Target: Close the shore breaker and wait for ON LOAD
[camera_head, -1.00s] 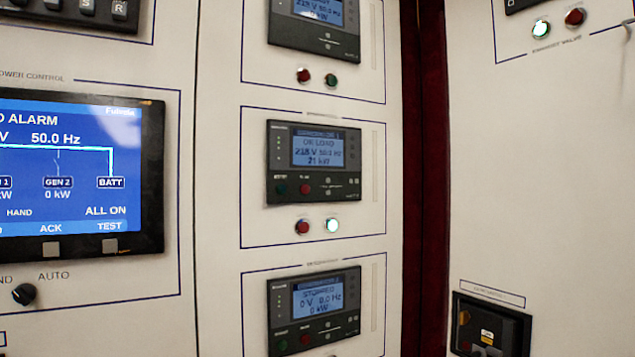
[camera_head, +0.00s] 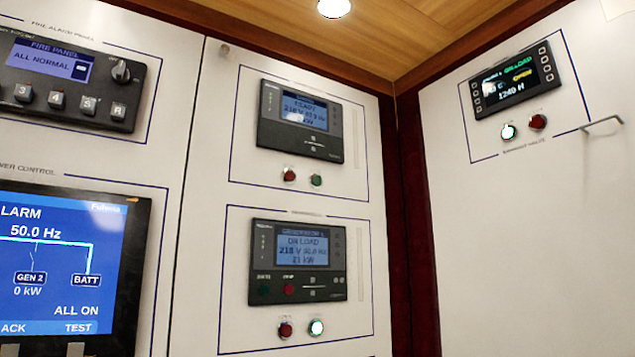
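The upper breaker panel (camera_head: 306,121) on the middle wall has a small screen (camera_head: 304,110) that seems to read READY, about 218 V. Its title is too blurred to read, so I cannot tell for certain that it is the shore panel. Below it are a red button (camera_head: 289,175) and a dark green button (camera_head: 316,181), both unlit. Neither of my grippers is in view.
A power control screen (camera_head: 60,262) at the left shows ALARM, 50.0 Hz and GEN 2 at 0 kW. A fire panel (camera_head: 72,82) above it reads ALL NORMAL. On the right wall are an exhaust valve panel (camera_head: 515,82) and a thin handle (camera_head: 603,124).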

